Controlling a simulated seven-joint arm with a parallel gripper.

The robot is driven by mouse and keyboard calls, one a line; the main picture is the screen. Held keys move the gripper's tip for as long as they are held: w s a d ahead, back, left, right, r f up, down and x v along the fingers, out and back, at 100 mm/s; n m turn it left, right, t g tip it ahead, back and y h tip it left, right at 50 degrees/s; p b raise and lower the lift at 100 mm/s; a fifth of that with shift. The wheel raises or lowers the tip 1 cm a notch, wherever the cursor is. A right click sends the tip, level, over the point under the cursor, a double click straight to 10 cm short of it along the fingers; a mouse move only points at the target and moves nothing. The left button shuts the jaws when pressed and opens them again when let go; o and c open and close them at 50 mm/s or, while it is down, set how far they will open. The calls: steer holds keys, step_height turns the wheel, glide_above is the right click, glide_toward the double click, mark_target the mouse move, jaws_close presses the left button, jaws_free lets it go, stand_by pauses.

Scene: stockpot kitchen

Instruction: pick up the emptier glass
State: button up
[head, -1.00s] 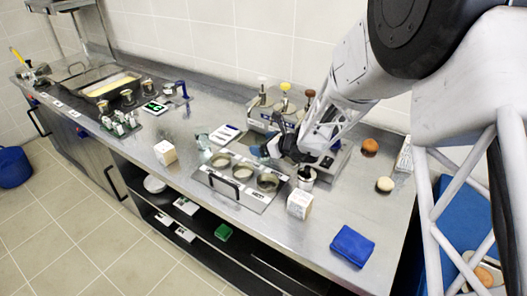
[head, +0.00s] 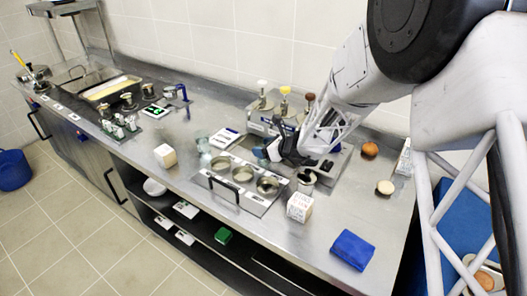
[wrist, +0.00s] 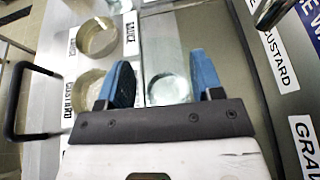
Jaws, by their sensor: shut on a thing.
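My gripper (wrist: 162,68) has its blue fingers on either side of a clear glass (wrist: 166,60) and is shut on it. The glass shows a pale greenish bottom; how much is in it I cannot tell. In the head view my gripper (head: 274,149) is beside the well unit, in front of the pump dispensers, and the held glass is hard to make out there. Another clear glass (head: 203,143) stands left of the wells; its fill is too small to judge. Part of a glass also shows at the wrist view's top edge (wrist: 120,5).
A steel unit with several round wells (head: 243,173) and a black handle lies at the counter's front. Pump dispensers (head: 285,104) stand behind. A white carton (head: 299,207), a blue cloth (head: 352,249) and a cream block (head: 165,155) sit on the counter. The front right is mostly clear.

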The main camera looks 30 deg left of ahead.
steer(key=shift+r, duration=0.3)
steer(key=shift+r, duration=1.55)
steer(key=s+d+r, duration=0.1)
steer(key=s+d, duration=1)
steer(key=shift+r, duration=0.2)
steer(key=shift+s+d, duration=0.15)
steer(key=shift+d, duration=0.05)
